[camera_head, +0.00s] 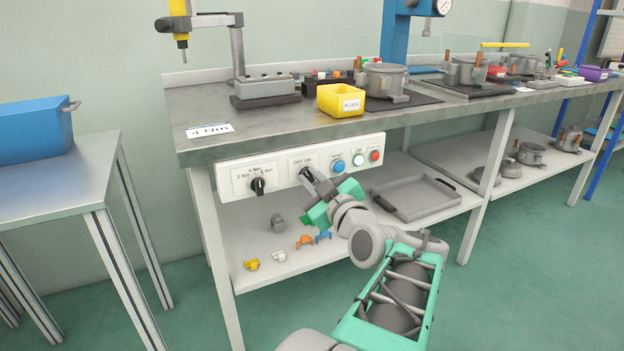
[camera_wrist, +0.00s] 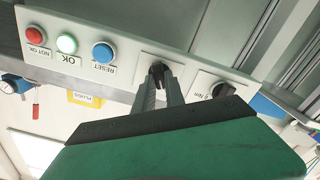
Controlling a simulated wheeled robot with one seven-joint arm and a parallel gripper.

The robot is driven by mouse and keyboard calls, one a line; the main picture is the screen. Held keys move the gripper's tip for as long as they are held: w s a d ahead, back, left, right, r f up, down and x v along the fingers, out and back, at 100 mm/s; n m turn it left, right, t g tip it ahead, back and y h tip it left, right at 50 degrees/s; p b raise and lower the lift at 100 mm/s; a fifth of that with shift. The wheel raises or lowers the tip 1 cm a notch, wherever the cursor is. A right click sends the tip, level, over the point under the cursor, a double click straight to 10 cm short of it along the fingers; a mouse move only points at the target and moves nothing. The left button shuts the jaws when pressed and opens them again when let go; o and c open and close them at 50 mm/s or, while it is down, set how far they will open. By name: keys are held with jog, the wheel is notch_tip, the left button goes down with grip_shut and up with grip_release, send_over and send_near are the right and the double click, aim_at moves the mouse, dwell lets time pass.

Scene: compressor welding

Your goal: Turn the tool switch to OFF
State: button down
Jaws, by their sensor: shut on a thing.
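The control panel (camera_head: 240,178) is fixed below the front edge of the workbench. The tool switch (camera_wrist: 157,71) is a black rotary knob on a white plate with a small label, too blurred to read fully. In the wrist view my gripper (camera_wrist: 160,88) is shut on the knob, one finger on each side. The knob's exact pointing direction is hard to tell.
A second black knob (camera_head: 257,185) with Nm marks sits left of the switch. Blue RESET (camera_head: 338,166), a pale green OK (camera_head: 358,160) and a red button (camera_head: 375,155) are on the right. The workbench (camera_head: 250,131) overhangs; small parts lie on its lower shelf (camera_head: 240,234).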

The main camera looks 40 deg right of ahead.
dwell(0.3)
jog(key=c, duration=1.4)
grip_release()
jog(key=p+v, duration=0.1)
jog(key=v, duration=0.6)
jog(key=shift+s, duration=0.4)
jog(key=shift+a, duration=0.15)
